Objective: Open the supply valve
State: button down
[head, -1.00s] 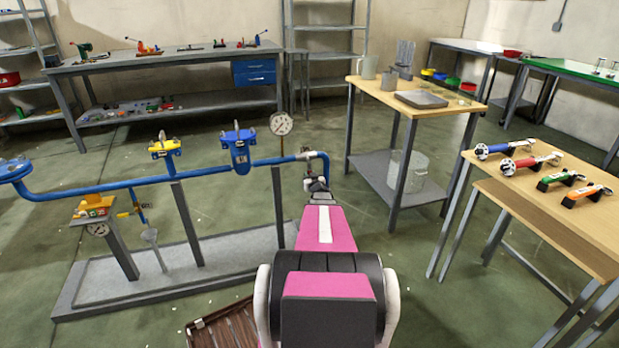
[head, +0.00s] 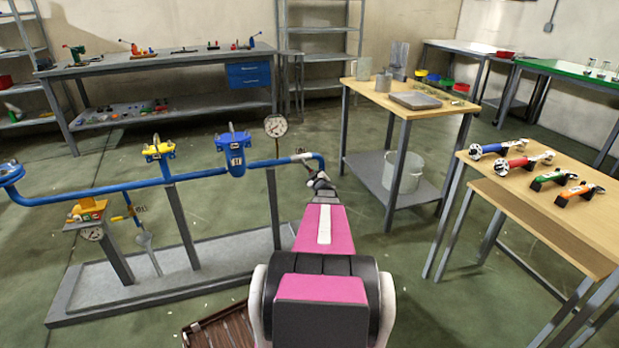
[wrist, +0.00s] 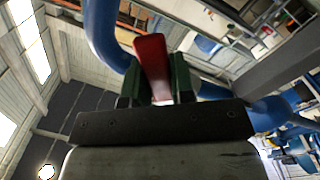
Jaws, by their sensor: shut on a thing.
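The blue pipe (head: 105,190) runs across the left half of the head view and bends down at its right end, where my gripper (head: 321,181) is. In the wrist view, my gripper (wrist: 157,82) has its dark green fingers closed on a red lever-like handle (wrist: 151,56). The blue pipe (wrist: 103,32) curves close behind it. The head view hides the handle and its valve body behind my arm, so its angle to the pipe is unclear.
A pressure gauge (head: 275,126), a blue fitting (head: 234,150) and a yellow fitting (head: 158,150) stand on the pipe. A wooden table (head: 545,205) with several coloured tools is at the right. A crate (head: 222,326) lies on the floor beside my base.

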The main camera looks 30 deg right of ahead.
jog(key=n, duration=0.1)
jog(key=d+r+n, duration=0.1)
jog(key=shift+s+d+r+n, duration=0.1)
jog(key=shift+s+d+n, duration=0.1)
jog(key=shift+n, duration=0.2)
jog(key=n, duration=0.1)
jog(key=d+r+n, duration=0.1)
jog(key=shift+s+r+n, duration=0.1)
jog(key=shift+r+n, duration=0.1)
jog(key=shift+n, duration=0.2)
jog(key=shift+s+d+r+n, duration=0.15)
jog(key=shift+r+n, duration=0.55)
jog(key=shift+n, duration=0.45)
jog(key=shift+w+d+r+n, duration=0.1)
jog(key=shift+r+n, duration=0.55)
jog(key=shift+n, duration=0.5)
jog(key=c, duration=1)
grip_release()
jog(key=shift+o, duration=0.2)
jog(key=shift+s, duration=0.1)
jog(key=v, duration=1)
jog(key=shift+s, duration=0.25)
